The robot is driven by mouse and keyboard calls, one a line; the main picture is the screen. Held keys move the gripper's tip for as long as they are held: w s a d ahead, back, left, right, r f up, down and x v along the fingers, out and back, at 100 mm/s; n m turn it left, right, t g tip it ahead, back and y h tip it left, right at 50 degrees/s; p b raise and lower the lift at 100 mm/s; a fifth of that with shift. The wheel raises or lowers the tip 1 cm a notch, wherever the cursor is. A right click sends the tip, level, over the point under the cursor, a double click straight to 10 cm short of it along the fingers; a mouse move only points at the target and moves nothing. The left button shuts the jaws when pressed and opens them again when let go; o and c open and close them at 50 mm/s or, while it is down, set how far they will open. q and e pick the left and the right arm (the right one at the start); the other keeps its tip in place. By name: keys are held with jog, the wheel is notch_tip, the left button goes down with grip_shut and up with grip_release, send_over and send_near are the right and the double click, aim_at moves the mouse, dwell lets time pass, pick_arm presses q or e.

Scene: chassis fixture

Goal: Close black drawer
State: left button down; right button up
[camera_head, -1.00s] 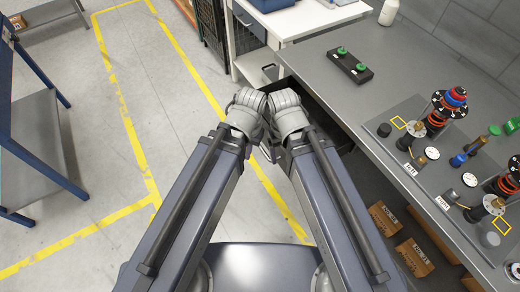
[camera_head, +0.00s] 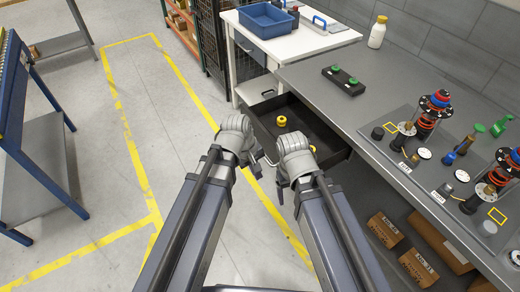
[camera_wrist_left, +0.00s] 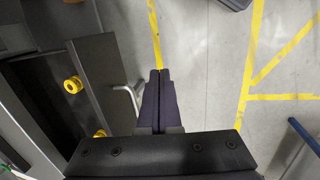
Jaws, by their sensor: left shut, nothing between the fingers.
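The black drawer (camera_head: 304,122) stands pulled out from under the grey bench, with a yellow part (camera_head: 281,121) inside. In the left wrist view its dark front panel (camera_wrist_left: 104,78) and metal handle (camera_wrist_left: 125,94) lie just left of my left gripper (camera_wrist_left: 159,75). More yellow pieces (camera_wrist_left: 73,85) show in the drawer there. My left gripper (camera_head: 257,155) is shut and empty, outside the drawer front; whether it touches the handle is unclear. My right gripper (camera_head: 280,194) hangs close by, near the drawer's front corner; its fingers are mostly hidden behind its wrist.
The grey bench (camera_head: 355,110) carries a black block with green knobs (camera_head: 343,81) and several fixture parts. A white table (camera_head: 300,42) with a blue bin (camera_head: 268,20) stands behind. Cardboard boxes (camera_head: 385,230) lie under the bench. The floor to the left is clear up to a blue rack (camera_head: 40,150).

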pick_arm(q)
jog(key=w+a+f+n+t+h+b, duration=0.1)
jog(key=w+a+n+t+h+b, duration=0.15)
jog(key=w+n, duration=0.6)
jog(key=n+t+h+b, duration=0.2)
jog(key=n+b, duration=0.1)
jog(key=n, duration=0.7)
send_near(266, 147)
jog(key=b+x, duration=0.4)
jog(key=b, duration=0.2)
jog(key=shift+a+f, duration=0.1)
jog(key=shift+f, duration=0.05)
jog(key=shift+b+x, duration=0.45)
jog(key=shift+x, duration=0.35)
jog(key=shift+w, duration=0.1)
jog(key=w+d, duration=0.4)
jog(key=d, duration=0.2)
jog(key=w+d, duration=0.5)
jog(key=d, duration=0.2)
jog(key=w+d, duration=0.5)
jog(key=d, duration=0.2)
jog(key=shift+w, duration=0.2)
jog(key=shift+w+d+r, duration=0.15)
jog(key=shift+d+r, duration=0.05)
jog(key=shift+d, duration=0.1)
